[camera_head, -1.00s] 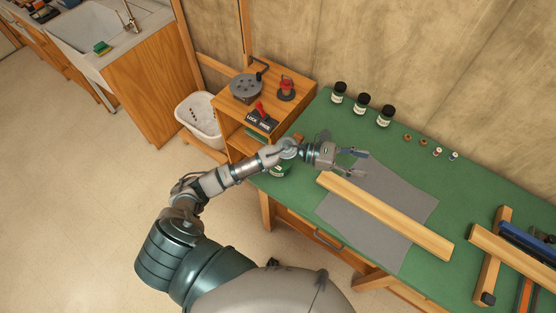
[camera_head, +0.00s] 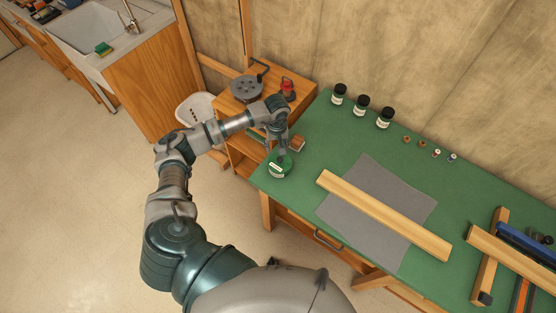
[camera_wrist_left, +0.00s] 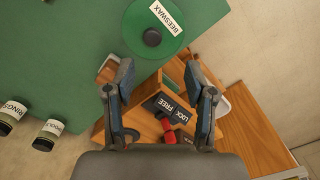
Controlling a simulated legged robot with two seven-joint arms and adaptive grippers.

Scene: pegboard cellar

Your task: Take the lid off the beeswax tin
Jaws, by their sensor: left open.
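The beeswax tin (camera_head: 280,172) is a round green tin standing at the left end of the green bench. Its lid (camera_wrist_left: 171,42) is on, with a white BEESWAX label and a dark round knob (camera_wrist_left: 152,37) in the middle. My left gripper (camera_head: 281,150) points down just above and behind the tin in the head view and hides part of it. In the left wrist view its two fingers (camera_wrist_left: 158,68) are spread with nothing between them, and the knob lies beyond the fingertips. My right gripper is not in view.
The green bench (camera_head: 310,150) carries a wooden plank (camera_head: 385,215) on a grey cloth (camera_head: 365,178), dark jars (camera_head: 361,105) and small bottles. A wooden cabinet (camera_head: 232,103) with a red-handled lever (camera_wrist_left: 168,130) stands close behind the arm. The bench just right of the tin is clear.

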